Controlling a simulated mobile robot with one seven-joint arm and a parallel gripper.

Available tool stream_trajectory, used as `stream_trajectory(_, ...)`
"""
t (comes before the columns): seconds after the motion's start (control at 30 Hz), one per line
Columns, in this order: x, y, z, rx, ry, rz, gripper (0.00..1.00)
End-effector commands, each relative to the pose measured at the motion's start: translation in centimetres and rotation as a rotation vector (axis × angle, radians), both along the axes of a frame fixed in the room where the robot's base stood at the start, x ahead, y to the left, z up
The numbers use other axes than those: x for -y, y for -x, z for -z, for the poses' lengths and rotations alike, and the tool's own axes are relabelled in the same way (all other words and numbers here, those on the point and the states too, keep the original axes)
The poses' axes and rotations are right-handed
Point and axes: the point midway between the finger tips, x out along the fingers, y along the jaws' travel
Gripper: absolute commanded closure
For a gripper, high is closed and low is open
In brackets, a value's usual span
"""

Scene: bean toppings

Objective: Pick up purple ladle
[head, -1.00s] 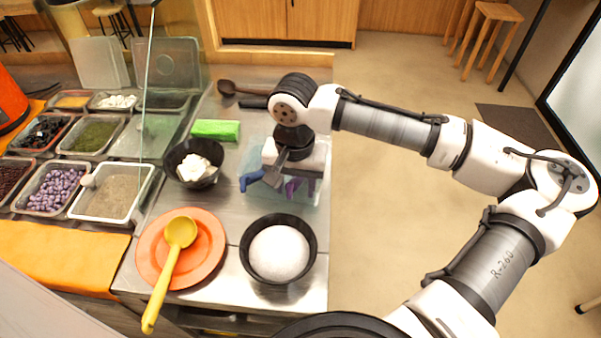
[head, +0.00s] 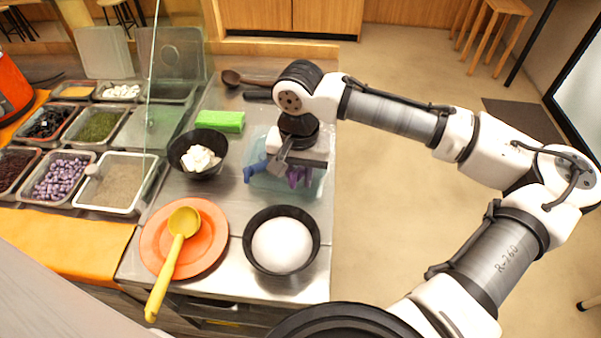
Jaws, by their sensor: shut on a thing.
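The purple ladle (head: 300,177) is at the clear teal container (head: 312,189) on the right side of the steel counter. Only a small purple part shows below my gripper; the rest of the ladle is hidden behind the gripper and wrist. My gripper (head: 297,170) points down over the container and is shut on the purple ladle, though the fingertips are largely hidden. A blue utensil part (head: 254,170) sticks out to the left of the gripper, over the container's left side.
A black bowl with white chunks (head: 200,174) and a green block (head: 220,121) lie to the left. A black bowl of white food (head: 283,245) stands in front. A yellow ladle (head: 172,262) rests on an orange plate (head: 212,250). A brown ladle (head: 235,77) lies behind.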

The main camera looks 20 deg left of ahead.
Motion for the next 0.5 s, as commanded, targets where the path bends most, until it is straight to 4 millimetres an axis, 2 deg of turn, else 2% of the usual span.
stream_trajectory(0.17,0.0,-0.1,-2.3,0.004,-0.002,0.0,1.0)
stream_trajectory(0.27,-0.1,-0.1,-4.5,0.004,-0.002,0.0,1.0)
stream_trajectory(0.5,-0.1,0.0,-11.5,0.004,-0.003,0.0,1.0)
